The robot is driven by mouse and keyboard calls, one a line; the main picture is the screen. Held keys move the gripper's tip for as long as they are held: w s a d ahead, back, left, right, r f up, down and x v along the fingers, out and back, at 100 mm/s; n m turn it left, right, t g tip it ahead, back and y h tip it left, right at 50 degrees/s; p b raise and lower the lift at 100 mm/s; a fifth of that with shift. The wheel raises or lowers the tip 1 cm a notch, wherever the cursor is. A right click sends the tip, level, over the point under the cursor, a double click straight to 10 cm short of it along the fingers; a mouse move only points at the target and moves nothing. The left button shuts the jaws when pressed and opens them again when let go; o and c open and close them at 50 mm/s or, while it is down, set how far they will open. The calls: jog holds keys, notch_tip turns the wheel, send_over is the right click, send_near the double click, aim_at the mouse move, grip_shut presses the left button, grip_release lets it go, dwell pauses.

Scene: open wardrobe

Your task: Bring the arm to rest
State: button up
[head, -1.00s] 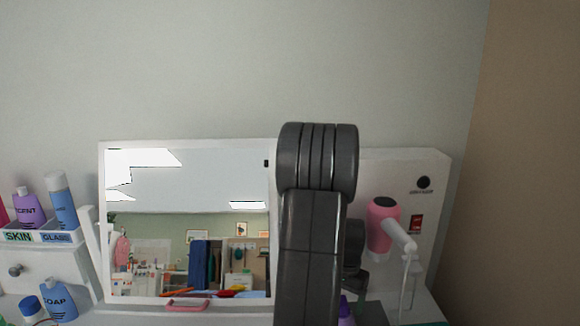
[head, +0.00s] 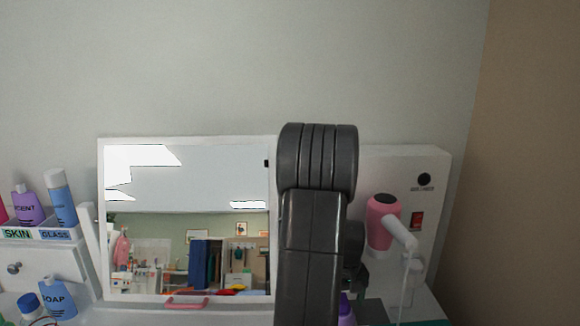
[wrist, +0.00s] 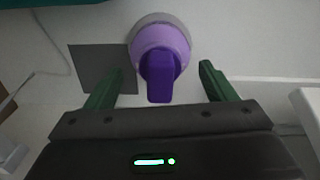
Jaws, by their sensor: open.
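My arm stands upright in the head view, in front of the mirror's right edge. My gripper shows in the wrist view (wrist: 163,74), with its two green fingers apart and nothing pinched between them. In the head view only a sliver of the purple bottle (head: 346,311) shows beside my arm.
A framed mirror (head: 187,165) stands left of my arm, and a pink hair dryer (head: 382,222) hangs at right. Labelled bottles, including a blue soap bottle (head: 58,299), stand at far left. A dark square (wrist: 100,68) lies beside the purple bottle. Above the mirror is bare wall.

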jog(key=n, duration=0.4)
jog(key=shift+n, duration=0.4)
jog(key=n, duration=0.3)
jog(key=shift+n, duration=0.4)
jog(key=m, duration=0.5)
jog(key=shift+m, duration=2.4)
